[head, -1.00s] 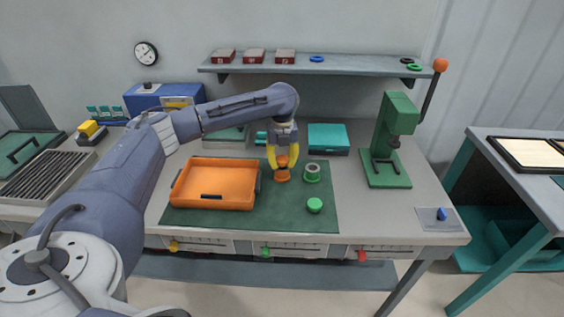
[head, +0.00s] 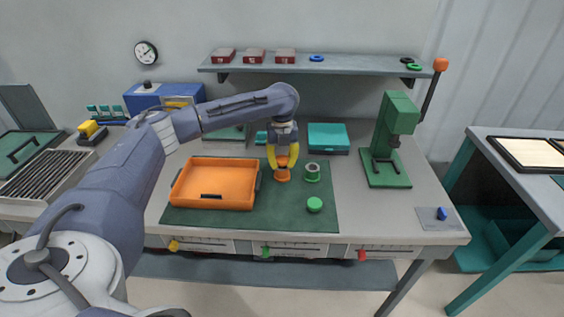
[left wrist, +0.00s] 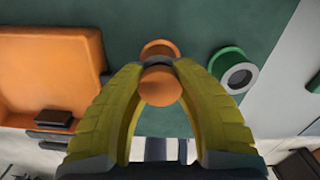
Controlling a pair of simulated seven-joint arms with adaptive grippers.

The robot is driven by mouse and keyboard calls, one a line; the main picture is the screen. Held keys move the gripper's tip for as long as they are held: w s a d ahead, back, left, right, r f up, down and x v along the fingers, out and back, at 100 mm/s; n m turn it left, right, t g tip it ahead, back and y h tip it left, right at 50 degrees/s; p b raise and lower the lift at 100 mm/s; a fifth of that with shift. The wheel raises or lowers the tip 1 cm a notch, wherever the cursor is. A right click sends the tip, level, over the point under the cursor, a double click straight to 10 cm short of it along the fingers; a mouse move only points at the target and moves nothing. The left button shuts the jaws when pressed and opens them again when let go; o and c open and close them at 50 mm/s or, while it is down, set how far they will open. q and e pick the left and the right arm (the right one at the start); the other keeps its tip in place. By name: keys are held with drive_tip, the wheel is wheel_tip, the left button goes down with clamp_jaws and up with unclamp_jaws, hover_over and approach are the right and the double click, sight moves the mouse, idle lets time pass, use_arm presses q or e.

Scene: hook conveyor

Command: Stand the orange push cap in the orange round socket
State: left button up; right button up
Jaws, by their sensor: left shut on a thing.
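The orange push cap (head: 282,161) is between the yellow fingers of my left gripper (head: 283,165), which is shut on it. In the left wrist view the cap (left wrist: 160,86) shows between the fingertips. The orange round socket (head: 283,176) stands on the green mat just below the cap. In the left wrist view part of the socket (left wrist: 160,48) shows beyond the cap and fingertips. The cap is over or at the socket; I cannot tell whether they touch or whether it is seated. My right gripper is not in view.
A green round socket (head: 312,172) stands close to the right, with a green cap (head: 315,205) in front of it. An orange tray (head: 212,184) lies to the left. A green press (head: 392,140) stands further right. The mat's (head: 290,218) front part is clear.

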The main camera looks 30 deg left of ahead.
use_arm(q)
drive_tip(key=shift+f, duration=0.4)
idle(0.3)
drive_tip(key=o, duration=0.9)
drive_tip(key=shift+c, duration=0.2)
